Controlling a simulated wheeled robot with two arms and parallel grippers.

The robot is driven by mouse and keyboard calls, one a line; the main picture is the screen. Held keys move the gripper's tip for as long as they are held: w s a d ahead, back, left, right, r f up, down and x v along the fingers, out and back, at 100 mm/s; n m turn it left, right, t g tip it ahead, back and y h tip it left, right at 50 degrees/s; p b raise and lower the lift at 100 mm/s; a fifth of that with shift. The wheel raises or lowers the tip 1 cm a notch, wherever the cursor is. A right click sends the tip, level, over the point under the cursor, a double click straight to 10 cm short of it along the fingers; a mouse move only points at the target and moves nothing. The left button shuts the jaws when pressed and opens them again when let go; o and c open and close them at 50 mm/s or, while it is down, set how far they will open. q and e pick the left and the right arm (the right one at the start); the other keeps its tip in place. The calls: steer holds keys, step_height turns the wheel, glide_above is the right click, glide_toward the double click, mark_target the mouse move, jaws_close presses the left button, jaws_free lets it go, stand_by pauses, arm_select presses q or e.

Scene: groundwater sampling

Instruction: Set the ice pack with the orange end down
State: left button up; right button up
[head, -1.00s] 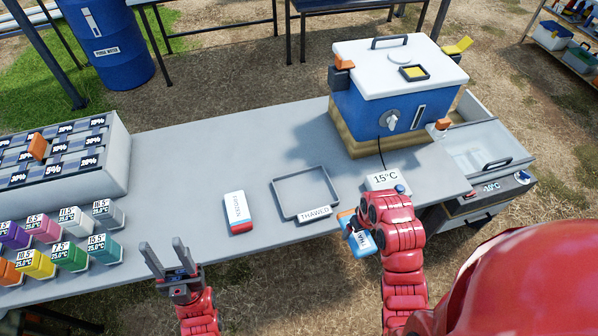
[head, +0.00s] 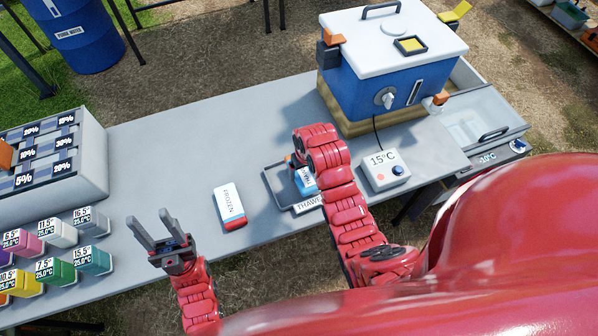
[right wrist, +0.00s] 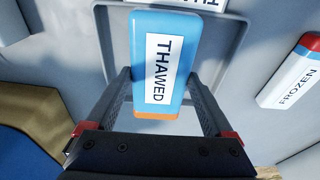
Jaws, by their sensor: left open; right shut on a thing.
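The ice pack with the orange end (right wrist: 165,28) is light blue with a white THAWED label. My right gripper (right wrist: 160,76) is shut on it, the orange end towards the gripper's base. The pack is over the grey THAWED tray (right wrist: 239,45), within its rim in the right wrist view. In the head view the pack (head: 306,183) shows only in part beside my right forearm, which also covers part of the tray (head: 271,189). I cannot tell whether it touches the tray floor. My left gripper (head: 152,221) is open and empty above the table's front.
A white FROZEN pack with a red end (head: 230,205) lies left of the tray. A 15°C display box (head: 384,171) stands right of it, with a blue-and-white cooler (head: 390,85) behind. Colored bottles (head: 50,270) stand at left. The table between is clear.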

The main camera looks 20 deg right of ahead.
mark_target(300, 171)
steer(key=shift+w+a, duration=0.5)
steer(key=shift+w, duration=0.1)
step_height(300, 171, down, 2)
steer(key=shift+f+p, duration=0.2)
steer(key=shift+p, duration=0.95)
steer(key=shift+f, duration=0.6)
steer(key=shift+f, duration=0.1)
